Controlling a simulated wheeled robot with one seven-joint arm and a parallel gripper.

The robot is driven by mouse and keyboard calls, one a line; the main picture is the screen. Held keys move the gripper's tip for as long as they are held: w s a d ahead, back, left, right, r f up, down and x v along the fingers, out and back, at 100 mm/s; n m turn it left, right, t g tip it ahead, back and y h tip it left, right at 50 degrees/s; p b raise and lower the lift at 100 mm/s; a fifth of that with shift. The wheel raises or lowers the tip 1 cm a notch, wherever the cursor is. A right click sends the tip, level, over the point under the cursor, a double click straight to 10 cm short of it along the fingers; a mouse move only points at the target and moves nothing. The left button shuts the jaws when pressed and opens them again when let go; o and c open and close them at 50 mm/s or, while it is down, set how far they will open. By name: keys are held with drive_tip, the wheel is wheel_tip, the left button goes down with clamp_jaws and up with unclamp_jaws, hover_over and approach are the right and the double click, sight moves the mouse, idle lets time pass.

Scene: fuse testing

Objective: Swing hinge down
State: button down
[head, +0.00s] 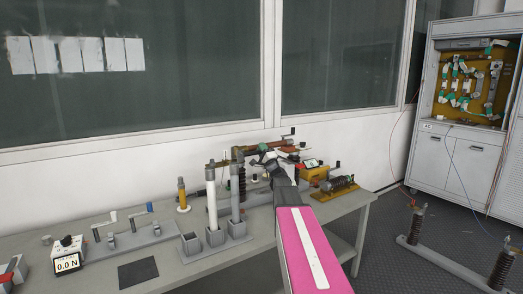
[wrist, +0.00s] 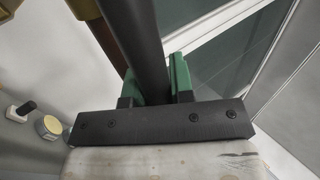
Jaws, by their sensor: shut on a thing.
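My gripper (wrist: 157,78) has green fingers on either side of a dark round bar (wrist: 148,35) and is shut on it. In the wrist view the bar runs from the palm up past the top edge. I cannot tell from the close view where its hinge joint lies. In the head view my pink and white arm reaches over the bench to the insulator apparatus at its back. There my dark wrist covers part of the apparatus, and the held bar cannot be picked out clearly. A ribbed dark insulator (head: 238,180) stands just left of my wrist.
The grey bench (head: 185,268) carries a white tube (head: 212,212) and grey tube (head: 235,200) in square holders, a meter reading 0.0 N (head: 67,260) and a yellow-based device (head: 335,186). A window wall stands behind. A cabinet (head: 455,160) and floor insulator stand (head: 450,262) are at right.

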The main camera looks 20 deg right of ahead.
drive_tip(key=shift+f, duration=0.1)
drive_tip(key=c, duration=1.3)
unclamp_jaws()
drive_tip(key=shift+o, duration=0.2)
drive_tip(key=v, duration=1)
drive_tip(key=shift+s+f, duration=0.2)
drive_tip(key=shift+s, duration=0.15)
drive_tip(key=shift+s, duration=0.1)
